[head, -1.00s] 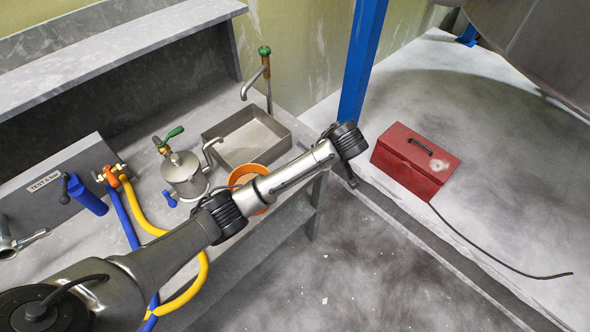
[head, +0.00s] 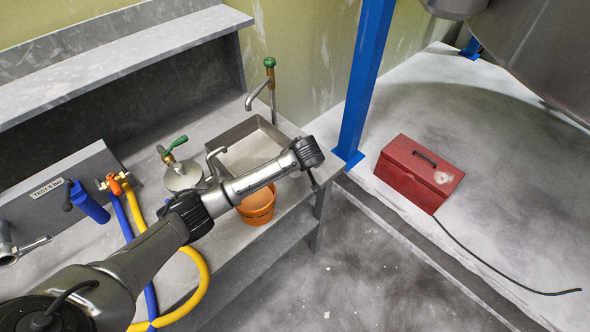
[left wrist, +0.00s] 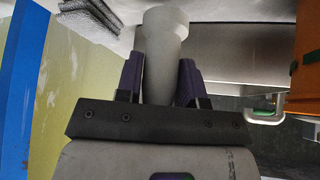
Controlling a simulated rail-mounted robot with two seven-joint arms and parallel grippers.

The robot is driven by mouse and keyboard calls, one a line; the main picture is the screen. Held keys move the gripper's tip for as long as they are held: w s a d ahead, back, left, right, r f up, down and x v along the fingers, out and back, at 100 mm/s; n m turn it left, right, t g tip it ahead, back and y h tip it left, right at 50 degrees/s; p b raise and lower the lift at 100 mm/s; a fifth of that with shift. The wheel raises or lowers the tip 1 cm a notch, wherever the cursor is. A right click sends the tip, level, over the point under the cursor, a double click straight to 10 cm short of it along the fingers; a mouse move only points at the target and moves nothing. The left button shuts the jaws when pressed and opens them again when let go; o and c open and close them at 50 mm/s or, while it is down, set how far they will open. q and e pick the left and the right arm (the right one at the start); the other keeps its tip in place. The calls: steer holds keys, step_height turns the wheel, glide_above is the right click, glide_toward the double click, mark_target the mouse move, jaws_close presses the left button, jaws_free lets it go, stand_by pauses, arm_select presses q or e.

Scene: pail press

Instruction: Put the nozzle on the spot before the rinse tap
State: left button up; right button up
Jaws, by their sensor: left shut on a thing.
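The nozzle is a pale grey, stepped cylinder (left wrist: 164,50) in the left wrist view. My left gripper (left wrist: 159,80) is shut on it, with dark fingers on both sides. In the head view my left arm reaches across the bench, and its wrist is by the bench's right end; the gripper and nozzle are hidden or too small to make out there. A tap with a green top (head: 269,80) stands behind the steel sink (head: 262,126), and looks like the rinse tap. I cannot make out a marked spot before it. My right gripper is not in view.
An orange pail (head: 258,207) stands at the bench's front, partly behind my arm; an orange wall (left wrist: 304,65) shows in the wrist view. A steel pot (head: 184,178) with a green handle is left of the sink. A blue post (head: 362,85) and red toolbox (head: 420,172) stand right.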

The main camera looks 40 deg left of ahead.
arm_select(q)
step_height(320, 180, down, 3)
steer(key=shift+f, duration=0.4)
steer(key=o, duration=0.9)
steer(key=shift+f, duration=0.15)
steer(key=shift+d+r, duration=0.1)
steer(key=shift+r, duration=0.2)
steer(key=p+v, duration=0.1)
steer(key=v, duration=1)
steer(key=shift+s+d+r, duration=0.1)
steer(key=shift+r, duration=0.2)
